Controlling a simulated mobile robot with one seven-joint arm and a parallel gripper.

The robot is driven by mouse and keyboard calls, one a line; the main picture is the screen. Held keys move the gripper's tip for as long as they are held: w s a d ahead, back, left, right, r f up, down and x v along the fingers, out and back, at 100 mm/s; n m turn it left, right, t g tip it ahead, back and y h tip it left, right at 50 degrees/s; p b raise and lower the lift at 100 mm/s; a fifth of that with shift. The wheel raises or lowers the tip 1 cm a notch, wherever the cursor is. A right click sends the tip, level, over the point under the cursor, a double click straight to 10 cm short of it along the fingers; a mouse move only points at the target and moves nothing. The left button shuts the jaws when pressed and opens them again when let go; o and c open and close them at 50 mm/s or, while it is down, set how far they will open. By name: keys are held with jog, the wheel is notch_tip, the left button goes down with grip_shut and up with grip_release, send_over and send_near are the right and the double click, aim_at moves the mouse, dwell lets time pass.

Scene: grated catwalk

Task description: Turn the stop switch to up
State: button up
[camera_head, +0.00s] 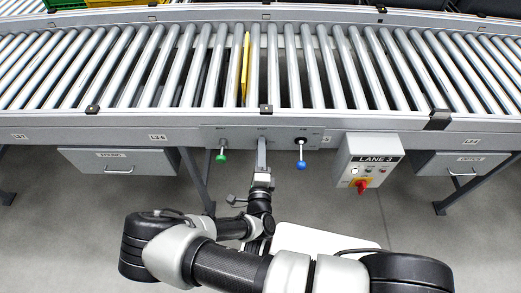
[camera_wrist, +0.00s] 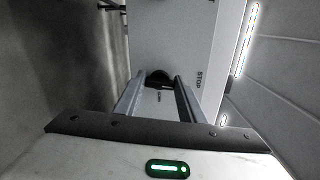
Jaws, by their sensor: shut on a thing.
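In the head view, the conveyor's front panel (camera_head: 240,135) carries a green-tipped switch (camera_head: 222,154) and a blue-tipped switch (camera_head: 301,158), both hanging down. My gripper (camera_head: 262,142) reaches the panel between them and covers what is there. In the wrist view, the black base of the stop switch (camera_wrist: 158,77) sits between the fingertips of my gripper (camera_wrist: 160,84). A STOP label (camera_wrist: 198,80) is printed beside it, turned sideways. The fingers are shut on the stop switch. Its lever is mostly hidden, so I cannot tell which way it points.
Drawers hang under the conveyor at left (camera_head: 120,161) and right (camera_head: 462,163). A yellow flat thing (camera_head: 245,68) stands between the rollers. The floor below is clear.

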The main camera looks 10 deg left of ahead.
jog(key=shift+n, duration=0.7)
jog(key=o, duration=1)
jog(key=shift+o, duration=0.2)
jog(key=p+v, duration=0.1)
jog(key=v, duration=1.6)
jog(key=shift+s, duration=0.25)
